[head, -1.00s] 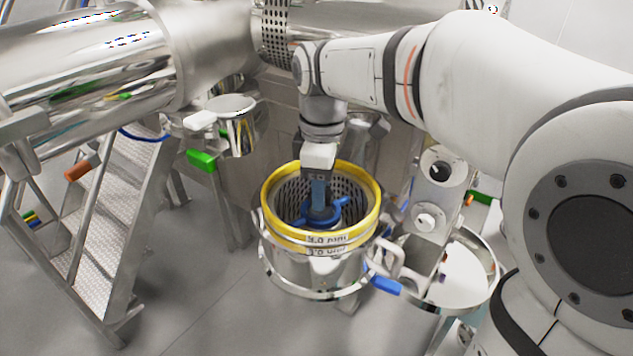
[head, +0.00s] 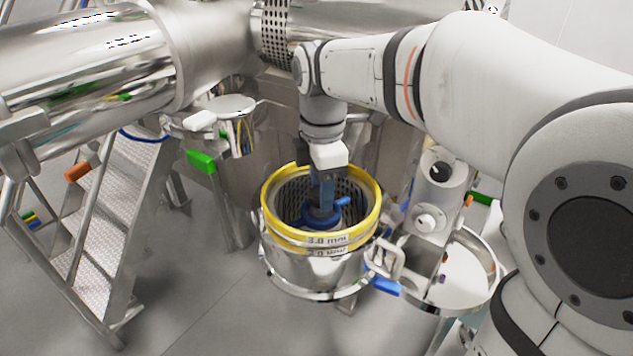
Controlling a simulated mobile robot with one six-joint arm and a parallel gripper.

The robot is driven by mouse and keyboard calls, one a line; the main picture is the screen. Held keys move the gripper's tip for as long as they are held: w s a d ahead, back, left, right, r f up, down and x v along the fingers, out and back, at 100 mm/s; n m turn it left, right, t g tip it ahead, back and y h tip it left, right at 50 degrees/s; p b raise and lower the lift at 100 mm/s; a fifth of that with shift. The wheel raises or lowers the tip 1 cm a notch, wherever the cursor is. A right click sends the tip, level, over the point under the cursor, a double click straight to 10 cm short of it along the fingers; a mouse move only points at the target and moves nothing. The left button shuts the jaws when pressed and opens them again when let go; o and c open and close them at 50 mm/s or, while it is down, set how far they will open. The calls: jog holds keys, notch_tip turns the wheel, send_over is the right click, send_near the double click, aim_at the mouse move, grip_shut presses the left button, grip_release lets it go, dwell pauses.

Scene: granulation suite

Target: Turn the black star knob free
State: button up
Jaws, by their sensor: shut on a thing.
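My gripper (head: 322,205) points straight down into a round sieve basket with a yellow rim (head: 377,203). Its fingers are shut at the top centre of a blue part with short arms (head: 318,218) inside the basket. One blue arm sticks out to the right. The black star knob cannot be made out apart from the fingers and this blue hub; the spot where the jaws grip is mostly hidden.
The basket sits in a steel housing (head: 313,277) with a blue-gripped handle (head: 386,286) at its right. Grey floor is clear at front left.

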jog(key=shift+r, duration=0.1)
jog(key=o, duration=1)
notch_tip(320, 180, up, 8)
jog(key=shift+f+b, duration=0.15)
jog(key=shift+b, duration=0.15)
